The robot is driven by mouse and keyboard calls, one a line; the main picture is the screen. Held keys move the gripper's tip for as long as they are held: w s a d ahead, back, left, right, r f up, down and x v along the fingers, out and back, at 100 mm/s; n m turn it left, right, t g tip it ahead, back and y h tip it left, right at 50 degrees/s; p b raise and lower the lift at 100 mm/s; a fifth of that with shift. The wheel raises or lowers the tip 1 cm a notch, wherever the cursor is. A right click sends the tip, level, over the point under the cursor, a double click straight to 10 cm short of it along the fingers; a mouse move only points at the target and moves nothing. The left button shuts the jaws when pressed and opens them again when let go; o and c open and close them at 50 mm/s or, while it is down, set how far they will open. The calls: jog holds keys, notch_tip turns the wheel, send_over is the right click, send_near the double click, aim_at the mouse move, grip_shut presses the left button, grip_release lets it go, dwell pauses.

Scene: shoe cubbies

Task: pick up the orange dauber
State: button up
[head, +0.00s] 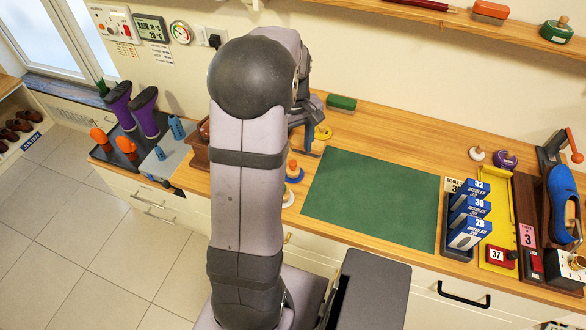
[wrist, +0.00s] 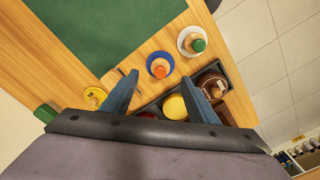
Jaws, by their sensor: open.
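An orange-topped dauber (wrist: 159,69) stands in a round blue-rimmed holder on the wooden counter. It also shows in the head view (head: 293,168), just right of my arm. My gripper (wrist: 160,77) is open and empty. In the wrist view its two blue fingers point toward the dauber, with their tips to either side of the blue holder's near edge. I cannot tell the height between tips and dauber. In the head view my gripper (head: 306,135) is partly hidden behind my arm.
A white round holder with a green top (wrist: 192,42) stands close beside the blue one. A dark tray (wrist: 150,108) holds a yellow round piece (wrist: 175,107) and a brown tin (wrist: 211,84). A yellow disc (wrist: 95,97) lies left. The green mat (head: 372,197) is bare.

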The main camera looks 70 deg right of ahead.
aim_at(293, 162)
jog(key=shift+w+f+p, duration=0.15)
jog(key=shift+f+p, duration=1.1)
jog(key=shift+f, duration=2.25)
jog(key=c, duration=1.1)
